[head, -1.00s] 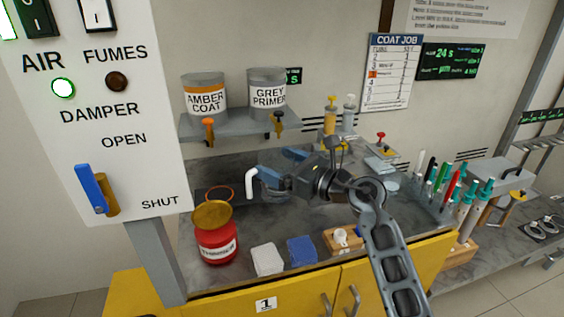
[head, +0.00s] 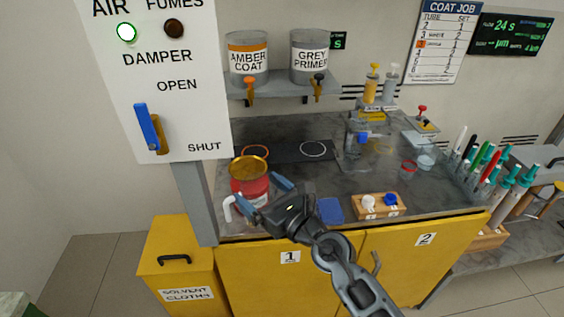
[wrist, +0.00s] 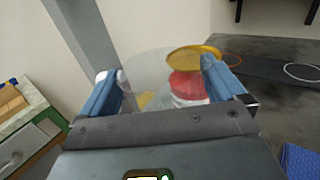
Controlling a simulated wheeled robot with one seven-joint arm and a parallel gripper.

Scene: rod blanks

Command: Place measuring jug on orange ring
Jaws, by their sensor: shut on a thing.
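My gripper (head: 262,192) is shut on the clear measuring jug (wrist: 150,68), whose white handle (head: 229,208) sticks out to the left in the head view. The jug looks roughly upright, near the bench's front left edge and in front of the red can; whether it touches anything is unclear. The orange ring (head: 263,148) lies on a dark strip at the back left, below the amber coat tap. The can's brass top partly covers it in the head view. Its right arc (wrist: 240,62) shows in the wrist view. The ring is apart from the jug.
The red can (head: 262,188) with its brass top (head: 249,167) stands between jug and ring. A white ring (head: 313,149) lies right of the orange one. The amber tap (head: 249,88) overhangs. A blue cloth (head: 330,211) and wooden block (head: 378,207) lie right.

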